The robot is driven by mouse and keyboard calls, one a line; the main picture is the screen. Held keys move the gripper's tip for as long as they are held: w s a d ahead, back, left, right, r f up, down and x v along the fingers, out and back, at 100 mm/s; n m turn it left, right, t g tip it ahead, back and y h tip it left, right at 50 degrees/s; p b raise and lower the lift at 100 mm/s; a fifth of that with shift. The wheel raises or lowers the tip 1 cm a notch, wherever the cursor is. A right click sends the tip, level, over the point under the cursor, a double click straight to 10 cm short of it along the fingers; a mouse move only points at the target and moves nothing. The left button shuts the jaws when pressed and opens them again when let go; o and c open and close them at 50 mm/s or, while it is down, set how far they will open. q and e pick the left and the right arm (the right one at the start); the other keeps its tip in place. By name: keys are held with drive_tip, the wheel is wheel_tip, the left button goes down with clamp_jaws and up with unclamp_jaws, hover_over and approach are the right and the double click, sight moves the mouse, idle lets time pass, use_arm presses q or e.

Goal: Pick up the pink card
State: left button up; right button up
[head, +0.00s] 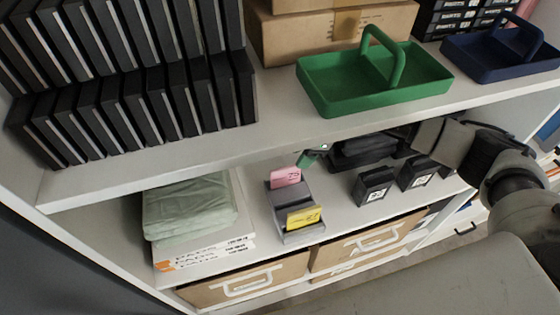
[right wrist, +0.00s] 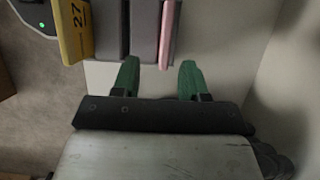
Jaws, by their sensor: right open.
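The pink card (head: 285,176) stands in the far slot of a grey card holder (head: 276,204) on the lower shelf. A yellow card (head: 303,218) stands at the holder's near end. My right gripper (head: 308,157) is beside the pink card, just right of it; its arm hides part of the jaws. In the right wrist view, the green fingers (right wrist: 159,70) are open and empty. The pink card (right wrist: 169,32) appears edge-on, its end near the gap between the fingertips; I see no contact. The left gripper is not in view.
Black boxes (head: 374,187) stand right of the holder. A green bag (head: 188,207) lies on white packs to its left. The upper shelf (head: 150,160) overhangs, with a green tray (head: 375,95) on it. Cardboard drawers (head: 250,283) are below.

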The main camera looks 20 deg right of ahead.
sight(288, 167)
drive_tip(key=shift+w+f, duration=0.1)
drive_tip(key=shift+a+f, duration=0.2)
drive_tip(key=shift+f, duration=0.1)
drive_tip(key=shift+p+x, duration=0.35)
drive_tip(key=shift+x, duration=0.5)
drive_tip(key=x, duration=0.2)
drive_tip(key=p+x, duration=0.1)
drive_tip(key=shift+w+a+f, duration=0.15)
drive_tip(key=shift+w+a, duration=0.05)
drive_tip(key=shift+a, duration=0.3)
drive_tip(key=shift+a+f, duration=0.2)
drive_tip(key=shift+f, duration=0.3)
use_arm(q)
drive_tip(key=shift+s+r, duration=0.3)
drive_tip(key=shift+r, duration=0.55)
use_arm(e)
clamp_jaws()
